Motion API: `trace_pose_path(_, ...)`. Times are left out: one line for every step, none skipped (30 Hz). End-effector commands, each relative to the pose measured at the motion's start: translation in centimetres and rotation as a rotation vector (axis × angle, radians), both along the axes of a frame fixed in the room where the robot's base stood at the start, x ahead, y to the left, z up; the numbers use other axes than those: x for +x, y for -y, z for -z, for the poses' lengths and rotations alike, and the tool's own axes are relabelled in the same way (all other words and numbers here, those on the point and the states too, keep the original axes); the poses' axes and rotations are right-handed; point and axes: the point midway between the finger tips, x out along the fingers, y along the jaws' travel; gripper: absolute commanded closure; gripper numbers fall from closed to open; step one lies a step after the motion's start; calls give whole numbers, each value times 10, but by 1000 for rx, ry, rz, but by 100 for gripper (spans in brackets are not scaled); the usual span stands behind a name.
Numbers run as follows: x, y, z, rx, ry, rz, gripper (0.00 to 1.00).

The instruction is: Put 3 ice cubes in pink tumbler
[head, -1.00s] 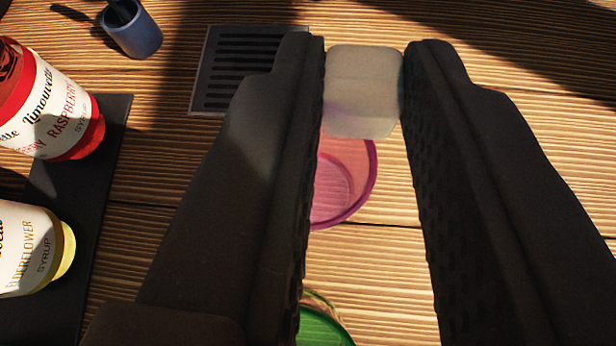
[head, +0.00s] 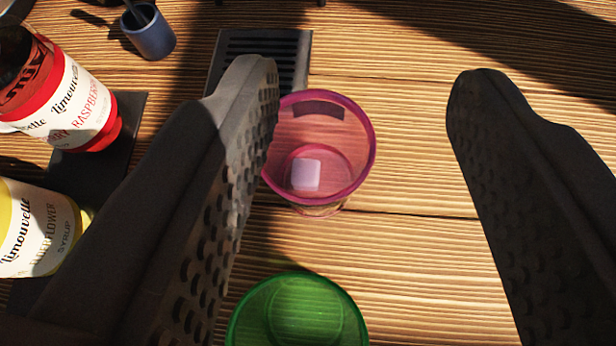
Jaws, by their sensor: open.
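The pink tumbler (head: 368,150) stands upright on the wooden table, seen from above near the middle of the head view. One pale ice cube (head: 306,174) lies at its bottom. My gripper (head: 362,85) is open with nothing between its fingers. Its left finger overlaps the tumbler's left rim in the picture, and its right finger is well to the right over bare table. Whether the left finger touches the tumbler I cannot tell. No other ice cube shows.
A green tumbler (head: 297,313) stands in front of the pink one. A raspberry syrup bottle (head: 75,105) and an elderflower syrup bottle (head: 38,228) are at the left. A slotted drip grate (head: 290,45) and a blue-grey cup (head: 150,38) are behind. Table to the right is clear.

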Motion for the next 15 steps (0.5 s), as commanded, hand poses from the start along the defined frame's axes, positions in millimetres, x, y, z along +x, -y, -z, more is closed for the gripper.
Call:
trace_pose_path(-7,-2,-4,1,0,0,56)
trace_pose_path(-10,-3,-6,0,0,1,56)
trace_pose_path(-15,-4,-10,1,2,2,56)
trace_pose_path(-18,-5,-13,1,5,1,56)
trace_pose_path(-22,-6,-15,1,4,1,56)
trace_pose_path(-26,-8,-17,0,4,0,56)
trace_pose_path(-30,-9,-19,0,3,0,56)
trace_pose_path(-33,-10,-21,1,3,1,56)
trace_pose_path(-38,-11,-23,1,2,1,56)
trace_pose_path(-42,-12,-25,1,2,1,56)
trace_pose_path(-46,-13,-27,2,3,1,56)
trace_pose_path(-50,-15,-30,2,4,1,56)
trace_pose_path(-53,-16,-32,2,5,1,56)
trace_pose_path(-57,-17,-34,1,4,0,56)
trace_pose_path(-61,-18,-37,0,4,0,56)
